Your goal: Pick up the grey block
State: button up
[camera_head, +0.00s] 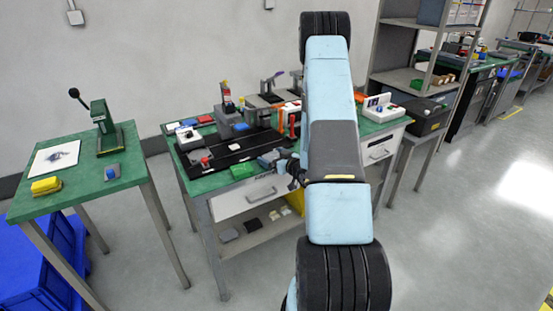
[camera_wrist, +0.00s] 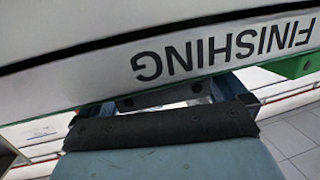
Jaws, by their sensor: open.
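A small grey-blue block (camera_head: 268,159) lies near the front edge of the middle green-topped bench (camera_head: 205,179), just right of a green block (camera_head: 243,171). It looks like the grey block, but it is small and partly crowded by my gripper. My gripper (camera_head: 291,170) is at the bench's front edge, right of that block, partly hidden by my arm. In the wrist view my gripper (camera_wrist: 160,97) is open, with no object seen between its fingers. That view faces a pale panel (camera_wrist: 130,60) with upside-down "FINISHING" lettering; the block does not show there.
A black fixture rail (camera_head: 240,150) and several small tools crowd the bench. A drawer (camera_head: 245,197) and lower shelf (camera_head: 262,236) sit beneath. Floor at right is clear.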

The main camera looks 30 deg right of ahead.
jog(key=c, duration=0.9)
jog(key=shift+o, duration=0.2)
